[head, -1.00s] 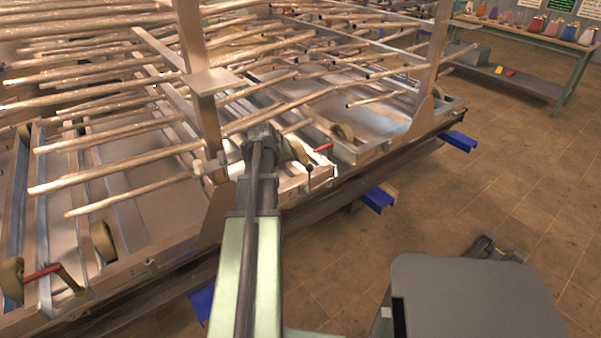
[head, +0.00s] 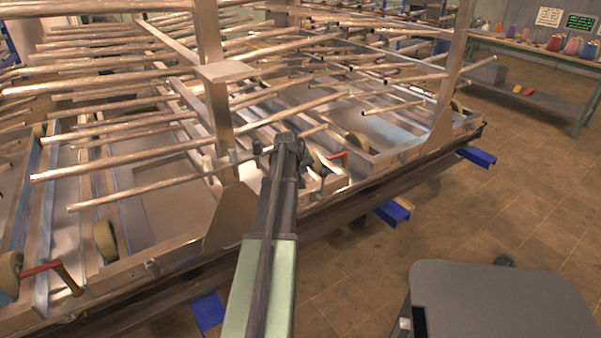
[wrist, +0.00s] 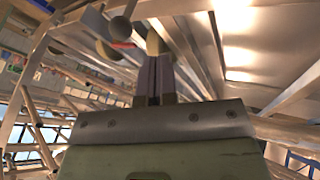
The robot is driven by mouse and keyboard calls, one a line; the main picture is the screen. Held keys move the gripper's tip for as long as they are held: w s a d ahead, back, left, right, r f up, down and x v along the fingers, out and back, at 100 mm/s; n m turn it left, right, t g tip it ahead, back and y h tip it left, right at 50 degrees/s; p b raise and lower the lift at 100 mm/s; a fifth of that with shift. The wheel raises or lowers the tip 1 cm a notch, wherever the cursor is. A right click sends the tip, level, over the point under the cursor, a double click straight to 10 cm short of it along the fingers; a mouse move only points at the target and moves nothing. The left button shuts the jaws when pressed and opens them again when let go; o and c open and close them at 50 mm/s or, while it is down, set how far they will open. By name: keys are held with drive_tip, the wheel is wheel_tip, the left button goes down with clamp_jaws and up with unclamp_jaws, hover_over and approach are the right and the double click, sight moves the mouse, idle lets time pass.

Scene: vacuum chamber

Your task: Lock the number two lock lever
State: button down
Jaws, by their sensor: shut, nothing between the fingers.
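One red-handled lock lever (head: 42,268) is at the lower left of the head view, beside a tan roller and a brass-coloured post. A small "2" (head: 131,272) is marked on the frame rail to its right. Another red lever (head: 337,155) shows just right of my arm's end, near another roller. My gripper (wrist: 153,98) is shut and empty in the wrist view. A red bar (wrist: 122,45) and round rollers show beyond its fingertips; I cannot tell which lever this is. In the head view the fingers are hidden by my arm.
Long metal rods (head: 120,160) stick out over the frame on both sides of an upright post (head: 213,110). Blue brackets (head: 392,212) jut from the frame's front edge. Open brown floor (head: 530,190) lies to the right. A bench with coloured flasks (head: 555,42) stands at the back right.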

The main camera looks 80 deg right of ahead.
sight(322, 186)
drive_tip(key=s+d+f+b, duration=0.2)
drive_tip(key=s+d+f, duration=0.2)
drive_tip(key=shift+d+b, duration=0.15)
drive_tip(key=shift+b, duration=0.2)
